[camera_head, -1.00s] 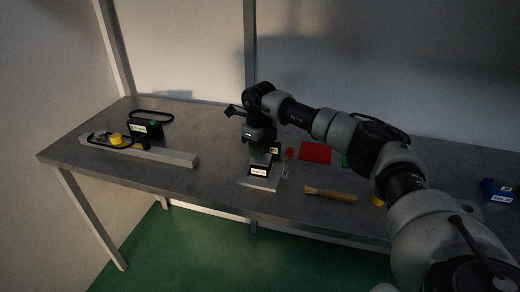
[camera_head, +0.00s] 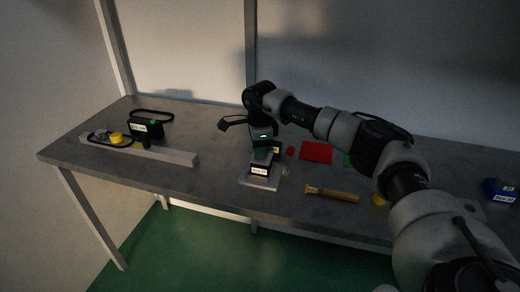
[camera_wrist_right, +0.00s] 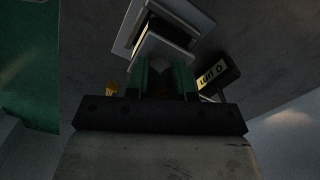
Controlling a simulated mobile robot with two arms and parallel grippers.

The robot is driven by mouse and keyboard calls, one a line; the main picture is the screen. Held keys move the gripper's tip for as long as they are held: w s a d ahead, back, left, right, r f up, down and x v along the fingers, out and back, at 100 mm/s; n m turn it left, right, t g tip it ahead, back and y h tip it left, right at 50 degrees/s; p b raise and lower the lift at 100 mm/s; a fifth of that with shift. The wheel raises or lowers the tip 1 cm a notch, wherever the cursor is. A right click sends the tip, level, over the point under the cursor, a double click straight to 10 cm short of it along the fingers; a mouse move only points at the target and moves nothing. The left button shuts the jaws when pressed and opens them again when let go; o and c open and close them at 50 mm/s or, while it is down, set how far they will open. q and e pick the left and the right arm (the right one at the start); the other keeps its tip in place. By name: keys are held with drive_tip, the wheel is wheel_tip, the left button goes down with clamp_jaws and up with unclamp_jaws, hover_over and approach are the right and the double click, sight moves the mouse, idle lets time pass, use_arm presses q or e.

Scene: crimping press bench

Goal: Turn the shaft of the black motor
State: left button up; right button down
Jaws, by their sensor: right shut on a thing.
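My right gripper (camera_head: 262,146) reaches down over a small labelled unit (camera_head: 260,168) with a dark body, on a light grey base plate (camera_head: 258,183) at the middle of the bench. I take this unit to be the motor. In the right wrist view, the gripper's green-padded fingers (camera_wrist_right: 161,80) are close together over the unit's pale top (camera_wrist_right: 166,45). They are shut on a small part between them, apparently the shaft, which the fingers mostly hide. The base plate (camera_wrist_right: 135,30) shows beyond the fingers. My left gripper is not in view.
A labelled black block (camera_wrist_right: 220,76) stands close beside the fingers. A red sheet (camera_head: 316,151) and a wooden-handled tool (camera_head: 332,194) lie to the right. A blue box (camera_head: 499,191) is far right.

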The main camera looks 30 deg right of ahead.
drive_tip(key=shift+n, duration=0.5)
drive_tip(key=c, duration=1)
unclamp_jaws()
drive_tip(key=shift+o, duration=0.2)
wheel_tip(320, 180, up, 11)
drive_tip(key=shift+f+b, duration=0.1)
drive_tip(key=shift+b, duration=0.7)
